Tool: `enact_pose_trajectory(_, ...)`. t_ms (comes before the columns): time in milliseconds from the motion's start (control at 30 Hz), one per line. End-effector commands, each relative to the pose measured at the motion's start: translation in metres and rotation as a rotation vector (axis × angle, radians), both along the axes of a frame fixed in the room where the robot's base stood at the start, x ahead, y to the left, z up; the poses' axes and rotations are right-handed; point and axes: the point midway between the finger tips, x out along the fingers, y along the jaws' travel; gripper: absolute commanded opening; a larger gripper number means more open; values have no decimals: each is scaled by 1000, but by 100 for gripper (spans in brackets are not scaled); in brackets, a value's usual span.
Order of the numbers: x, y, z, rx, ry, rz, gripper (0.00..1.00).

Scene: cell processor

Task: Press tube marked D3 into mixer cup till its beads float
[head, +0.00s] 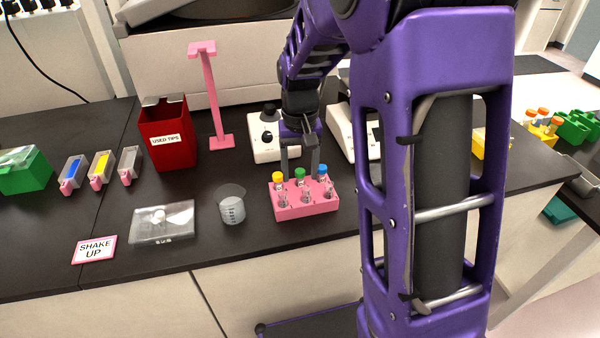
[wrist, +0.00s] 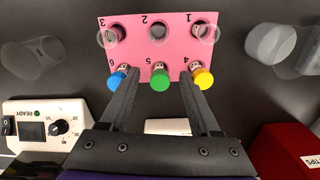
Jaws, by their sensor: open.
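A pink rack (head: 306,208) holds tubes with yellow (head: 278,177), green (head: 300,174) and blue (head: 322,170) caps in its far row. Clear tubes without coloured caps stand in the near row. No D3 mark is legible. In the wrist view, the yellow (wrist: 203,77), green (wrist: 160,77) and blue (wrist: 118,76) tubes stand at numbers 4, 5 and 6. My gripper (head: 301,173) points down, open; in the wrist view its fingers (wrist: 160,78) lie either side of the green tube. Contact cannot be told. The white mixer (head: 262,152), with a black cup (head: 269,110), stands behind the rack.
A graduated clear beaker (head: 232,209) and a clear flat case (head: 162,222) stand left of the rack. A red used-tips bin (head: 168,150) and a pink stand (head: 212,100) are behind them. Another white device (wrist: 35,122) reads READY. Bare counter lies before the rack.

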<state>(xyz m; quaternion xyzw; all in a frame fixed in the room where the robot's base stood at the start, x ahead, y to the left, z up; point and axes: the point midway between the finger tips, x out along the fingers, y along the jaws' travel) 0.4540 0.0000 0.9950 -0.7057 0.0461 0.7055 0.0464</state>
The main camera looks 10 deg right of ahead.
Motion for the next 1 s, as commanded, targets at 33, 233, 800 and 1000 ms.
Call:
enact_pose_trajectory(33,0,0,-4,0,1,0,63)
enact_pose_trajectory(233,0,0,-8,0,0,0,63)
enact_pose_trajectory(800,0,0,-7,0,0,0,0)
enact_pose_trajectory(1000,0,0,-7,0,0,0,5)
